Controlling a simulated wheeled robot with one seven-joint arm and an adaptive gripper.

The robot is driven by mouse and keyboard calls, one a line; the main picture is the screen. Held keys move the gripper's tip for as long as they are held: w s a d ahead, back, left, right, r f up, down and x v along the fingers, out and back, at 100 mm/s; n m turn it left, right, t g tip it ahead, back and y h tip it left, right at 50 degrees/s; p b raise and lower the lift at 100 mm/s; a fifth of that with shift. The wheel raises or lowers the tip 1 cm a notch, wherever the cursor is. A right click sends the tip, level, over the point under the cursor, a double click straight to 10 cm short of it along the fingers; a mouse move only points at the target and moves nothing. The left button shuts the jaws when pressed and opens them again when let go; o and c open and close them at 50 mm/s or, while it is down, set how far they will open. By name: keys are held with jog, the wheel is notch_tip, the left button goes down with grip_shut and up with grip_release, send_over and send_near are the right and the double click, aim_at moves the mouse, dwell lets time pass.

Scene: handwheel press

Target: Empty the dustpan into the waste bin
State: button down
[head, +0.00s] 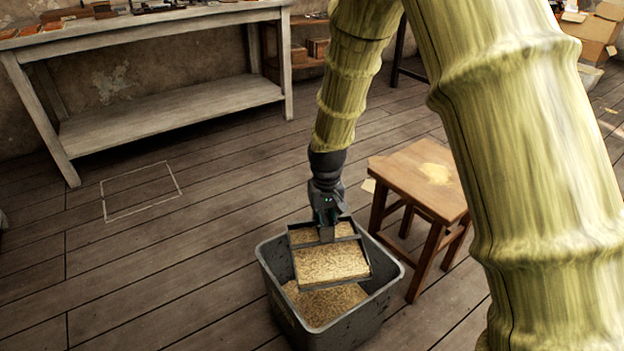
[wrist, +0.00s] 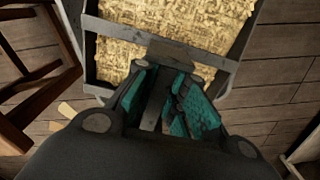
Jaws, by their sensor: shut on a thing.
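The dustpan (head: 331,261) is a dark metal pan with a bar across it, full of tan shavings. My gripper (head: 326,228) is shut on it and holds it over the waste bin. In the wrist view, my gripper's teal-padded fingers (wrist: 178,105) close around the dustpan's handle, and the dustpan's cross bar (wrist: 160,42) lies just beyond them. The waste bin (head: 380,290) is a grey open tub on the floor, with shavings lying inside it. The dustpan hides part of the bin's inside. I cannot tell whether the dustpan touches the bin's rim.
A wooden stool (head: 410,180) with a pale patch of shavings on its seat stands close to the bin's right. A grey workbench (head: 170,108) stands along the back wall. A white outlined rectangle (head: 142,190) marks the floor at left. The floor left of the bin is clear.

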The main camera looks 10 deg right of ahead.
jog(key=w+d+t+p, duration=0.2)
jog(key=w+p, duration=0.2)
jog(key=w, duration=0.5)
jog(key=shift+w+r+m, duration=0.4)
jog(key=shift+r, duration=0.05)
dwell(0.4)
jog(key=shift+s+d+f+t+b, duration=0.1)
jog(key=shift+s+t+b, duration=0.15)
jog(key=shift+t+b, duration=0.2)
